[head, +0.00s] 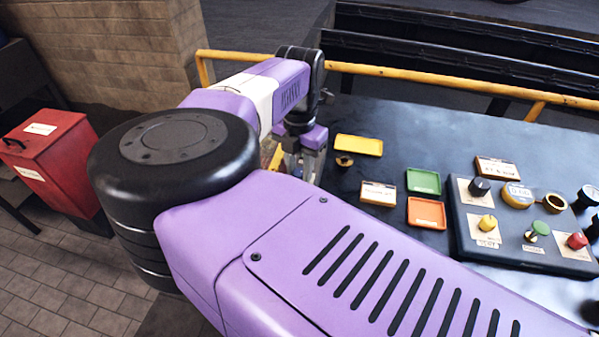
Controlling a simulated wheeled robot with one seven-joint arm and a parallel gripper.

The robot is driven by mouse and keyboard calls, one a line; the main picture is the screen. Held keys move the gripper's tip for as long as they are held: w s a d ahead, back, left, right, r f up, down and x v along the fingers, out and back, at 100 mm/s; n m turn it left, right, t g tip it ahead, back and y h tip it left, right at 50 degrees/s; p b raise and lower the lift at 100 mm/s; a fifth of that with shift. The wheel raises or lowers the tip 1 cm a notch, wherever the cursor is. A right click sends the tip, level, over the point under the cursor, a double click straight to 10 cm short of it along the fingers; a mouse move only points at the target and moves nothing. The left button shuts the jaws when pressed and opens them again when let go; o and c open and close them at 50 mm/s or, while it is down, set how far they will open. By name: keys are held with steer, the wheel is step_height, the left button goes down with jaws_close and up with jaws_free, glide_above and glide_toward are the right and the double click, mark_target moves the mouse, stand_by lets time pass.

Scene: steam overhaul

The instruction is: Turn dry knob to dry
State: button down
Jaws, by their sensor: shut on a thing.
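A dark control panel (510,257) lies on the table at the right. It carries a black knob (479,186), a yellow knob (487,223), a green knob (540,229) and a red knob (577,240). Its labels are too small to read, so I cannot tell which knob is the dry knob. My gripper (312,167) is at the table's left end, well left of the panel and apart from these knobs. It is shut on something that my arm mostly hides. A tan and yellow patch shows just left of the fingers.
A yellow tray (358,145), a green tray (424,181) and an orange tray (427,213) lie between my gripper and the panel. A yellow rail (440,85) runs behind the table. A red box (50,165) stands at left.

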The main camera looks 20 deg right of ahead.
mark_target(299, 172)
steer(key=m+b, duration=0.1)
steer(key=m, duration=0.4)
steer(key=shift+b, duration=0.35)
steer(key=shift+w, duration=0.1)
stand_by(0.3)
steer(key=c, duration=1.1)
jaws_free()
steer(key=shift+o, duration=0.2)
steer(key=shift+r+b, duration=0.6)
steer(key=shift+r, duration=3.35)
